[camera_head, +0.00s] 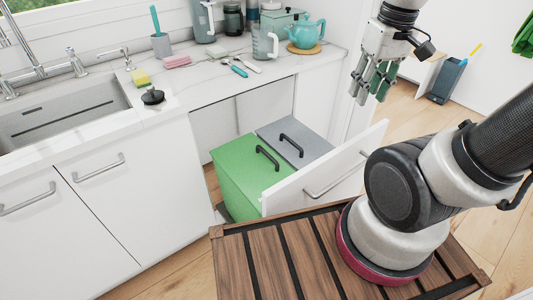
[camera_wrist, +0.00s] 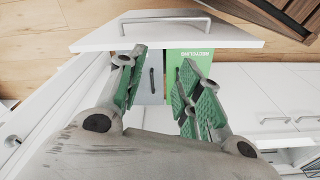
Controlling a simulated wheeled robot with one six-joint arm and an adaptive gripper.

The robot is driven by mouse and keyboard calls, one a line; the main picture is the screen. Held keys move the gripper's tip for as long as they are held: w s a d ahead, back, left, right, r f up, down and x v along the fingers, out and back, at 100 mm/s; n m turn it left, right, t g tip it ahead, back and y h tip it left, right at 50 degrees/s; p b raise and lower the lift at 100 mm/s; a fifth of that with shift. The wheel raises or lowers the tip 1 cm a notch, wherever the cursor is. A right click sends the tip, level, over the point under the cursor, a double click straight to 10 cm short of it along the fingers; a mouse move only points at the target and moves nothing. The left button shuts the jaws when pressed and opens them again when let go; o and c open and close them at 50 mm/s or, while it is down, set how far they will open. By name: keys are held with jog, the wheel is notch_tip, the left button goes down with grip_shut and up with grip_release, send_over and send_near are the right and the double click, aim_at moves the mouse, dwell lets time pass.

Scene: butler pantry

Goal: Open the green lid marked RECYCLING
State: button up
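The green lid (camera_head: 237,163) lies flat and closed on a bin in the pulled-out cabinet drawer, with a black bar handle (camera_head: 267,157) on top. In the wrist view, the green lid (camera_wrist: 188,54) shows the word RECYCLING near its edge; a finger hides much of it and its handle. A grey lid (camera_head: 306,145) with its own black handle (camera_head: 291,145) is beside it. My gripper (camera_head: 371,88) is above and to the right of the bins, empty. In the wrist view, its fingers (camera_wrist: 162,72) are spread wide, with the grey lid between and beyond them.
The white drawer front (camera_head: 340,175) with a bar handle stands at the bins' near right side. The marble counter (camera_head: 205,75) behind holds a teal teapot (camera_head: 306,34), a pitcher and utensils. A sink (camera_head: 62,122) is at left.

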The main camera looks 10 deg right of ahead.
jog(key=w+a+f+n+g, duration=0.1)
jog(key=w+a+f+g, duration=0.15)
jog(key=w+f, duration=0.2)
jog(key=w+a+f+g, duration=0.1)
jog(key=w+a+f, duration=0.25)
jog(key=f, duration=0.25)
jog(key=n+t+y, duration=0.2)
jog(key=n, duration=0.1)
send_near(256, 164)
jog(key=shift+g, duration=0.25)
jog(key=d+f, duration=0.1)
jog(key=f, duration=0.1)
jog(key=d+f, duration=0.2)
jog(key=shift+f, duration=0.1)
jog(key=shift+c, duration=0.2)
grip_shut()
